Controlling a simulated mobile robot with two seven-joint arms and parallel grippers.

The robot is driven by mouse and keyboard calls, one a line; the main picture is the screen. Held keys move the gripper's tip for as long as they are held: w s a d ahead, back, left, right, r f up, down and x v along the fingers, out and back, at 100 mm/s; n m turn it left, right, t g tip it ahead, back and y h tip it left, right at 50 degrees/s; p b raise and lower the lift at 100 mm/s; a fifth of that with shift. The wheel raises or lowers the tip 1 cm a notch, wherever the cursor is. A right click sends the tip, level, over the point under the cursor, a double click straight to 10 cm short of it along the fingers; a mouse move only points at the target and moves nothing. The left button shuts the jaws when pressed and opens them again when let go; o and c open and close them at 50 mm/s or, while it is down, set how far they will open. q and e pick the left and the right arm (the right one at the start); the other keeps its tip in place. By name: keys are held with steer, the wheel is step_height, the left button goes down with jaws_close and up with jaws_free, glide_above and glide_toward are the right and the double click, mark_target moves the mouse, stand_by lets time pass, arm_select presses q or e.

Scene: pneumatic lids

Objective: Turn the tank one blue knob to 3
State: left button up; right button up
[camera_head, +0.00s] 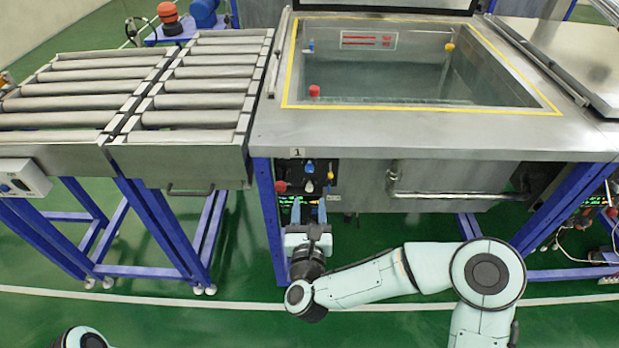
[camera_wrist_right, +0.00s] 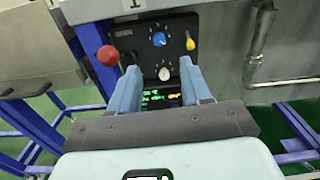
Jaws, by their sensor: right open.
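The blue knob (camera_wrist_right: 159,39) sits on a dark control panel (camera_wrist_right: 137,27) under tank one. In the head view the blue knob (camera_head: 309,167) shows small below the tank's front edge, right of the label "1" (camera_head: 297,153). The knob's setting is too small to read. My right gripper (camera_head: 309,205) is open and empty in front of the panel, lower than the knob. In the right wrist view its two light-blue fingers (camera_wrist_right: 160,76) stand apart, with the blue knob beyond and above their tips. My left gripper is out of view.
A red ball-ended lever (camera_wrist_right: 108,55) juts out left of the blue knob. A yellow handle (camera_wrist_right: 190,43) is to its right, and a white round dial (camera_wrist_right: 164,73) below. A pipe (camera_wrist_right: 256,45) runs farther right. The open tank (camera_head: 400,75) holds water; a roller conveyor (camera_head: 200,87) stands left.

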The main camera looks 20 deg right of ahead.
mark_target(310, 171)
steer(key=x, duration=1)
steer(key=shift+w+f, duration=0.1)
steer(key=shift+w, duration=0.15)
jaws_close()
